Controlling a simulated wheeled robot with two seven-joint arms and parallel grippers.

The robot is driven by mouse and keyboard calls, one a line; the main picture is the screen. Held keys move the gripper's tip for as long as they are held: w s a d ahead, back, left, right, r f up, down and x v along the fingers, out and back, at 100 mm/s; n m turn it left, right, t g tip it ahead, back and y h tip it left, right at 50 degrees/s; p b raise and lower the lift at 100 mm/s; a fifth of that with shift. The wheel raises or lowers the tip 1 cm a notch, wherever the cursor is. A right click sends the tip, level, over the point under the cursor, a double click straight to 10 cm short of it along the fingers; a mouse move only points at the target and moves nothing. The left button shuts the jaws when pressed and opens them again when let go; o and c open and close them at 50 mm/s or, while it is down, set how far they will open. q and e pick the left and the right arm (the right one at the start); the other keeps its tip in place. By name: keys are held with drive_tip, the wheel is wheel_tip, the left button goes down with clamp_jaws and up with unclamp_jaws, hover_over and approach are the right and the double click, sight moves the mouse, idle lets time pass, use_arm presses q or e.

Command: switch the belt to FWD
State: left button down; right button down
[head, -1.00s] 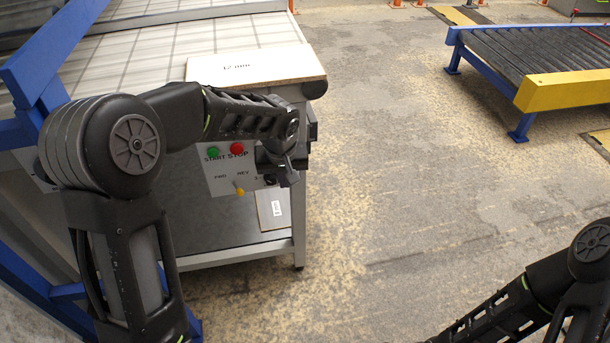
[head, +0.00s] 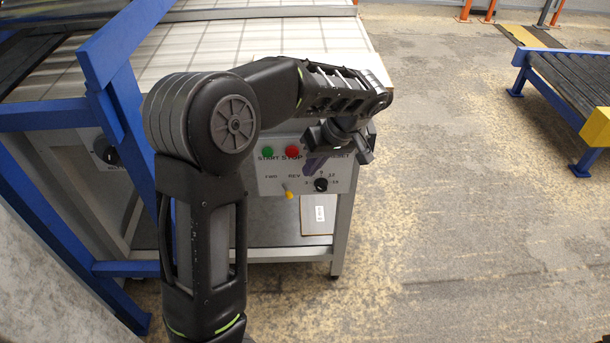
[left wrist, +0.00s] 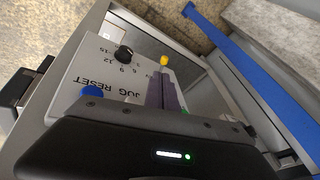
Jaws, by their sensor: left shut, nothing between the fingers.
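The control panel (head: 265,184) is on the end of the belt table, with a green START button (head: 267,152) and a red STOP button (head: 292,151). Below them, between the FWD and REV labels, is a yellow-tipped lever (head: 289,195); its tip seems to lean toward REV. The tip also shows in the left wrist view (left wrist: 163,61), just beyond my fingers. My left gripper (head: 314,165) is shut and empty, in front of the panel to the upper right of the lever. It hides part of the panel's upper lettering. I see no contact with the lever.
A black dial (head: 321,185) sits right of the lever, and a blue button (left wrist: 92,91) shows in the left wrist view. Blue frame posts (head: 128,150) stand left. A labelled board (head: 318,215) is below the panel. Open floor lies right, before a roller conveyor (head: 575,85).

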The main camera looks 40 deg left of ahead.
sight(286, 191)
use_arm(q)
drive_tip(key=b+x, duration=0.1)
drive_tip(key=x, duration=0.8)
drive_tip(key=shift+f, duration=0.25)
